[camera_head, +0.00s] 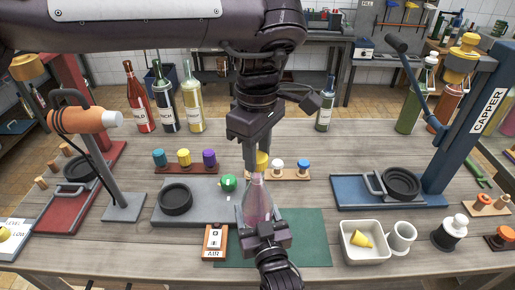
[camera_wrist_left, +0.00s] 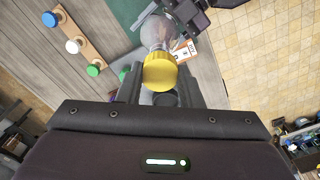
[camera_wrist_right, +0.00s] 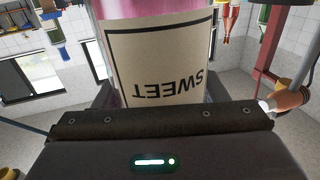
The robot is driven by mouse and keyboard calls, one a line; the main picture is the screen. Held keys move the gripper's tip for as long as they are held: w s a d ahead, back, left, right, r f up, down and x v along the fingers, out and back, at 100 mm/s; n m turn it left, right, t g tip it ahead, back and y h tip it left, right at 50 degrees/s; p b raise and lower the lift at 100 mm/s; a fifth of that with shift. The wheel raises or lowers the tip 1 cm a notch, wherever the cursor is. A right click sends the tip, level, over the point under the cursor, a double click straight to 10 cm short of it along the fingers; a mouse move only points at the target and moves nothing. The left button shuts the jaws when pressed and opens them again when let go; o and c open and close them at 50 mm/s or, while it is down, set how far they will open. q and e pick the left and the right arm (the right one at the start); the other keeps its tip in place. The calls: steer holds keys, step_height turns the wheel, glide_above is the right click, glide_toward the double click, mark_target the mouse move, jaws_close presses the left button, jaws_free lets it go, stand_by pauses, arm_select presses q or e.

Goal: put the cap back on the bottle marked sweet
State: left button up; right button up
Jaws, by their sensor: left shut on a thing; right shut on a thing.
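The bottle marked sweet (camera_head: 257,200) is clear glass with pink contents and stands upright over the green mat. Its SWEET label (camera_wrist_right: 155,65) shows upside down in the right wrist view. My right gripper (camera_head: 265,235) is shut on the bottle's lower body. My left gripper (camera_head: 256,158) comes down from above, shut on a yellow cap (camera_wrist_left: 160,72). The cap (camera_head: 262,160) is right over the bottle's neck, and the bottle (camera_wrist_left: 162,32) lies directly behind it in the left wrist view. I cannot tell whether the cap is seated on the neck or just above it.
A wooden rack (camera_head: 290,175) with white and blue caps stands behind the bottle. A grey plate (camera_head: 205,214) with a black ring is to the left. An AIR switch box (camera_head: 215,242) stands at front left. A white tray (camera_head: 348,251) and the blue capper (camera_head: 440,180) are right.

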arm_select(q)
steer(key=m, duration=0.7)
steer(key=shift+m, duration=0.3)
steer(key=o, duration=0.9)
steer(key=shift+r, duration=0.1)
steer(key=shift+r, duration=2.15)
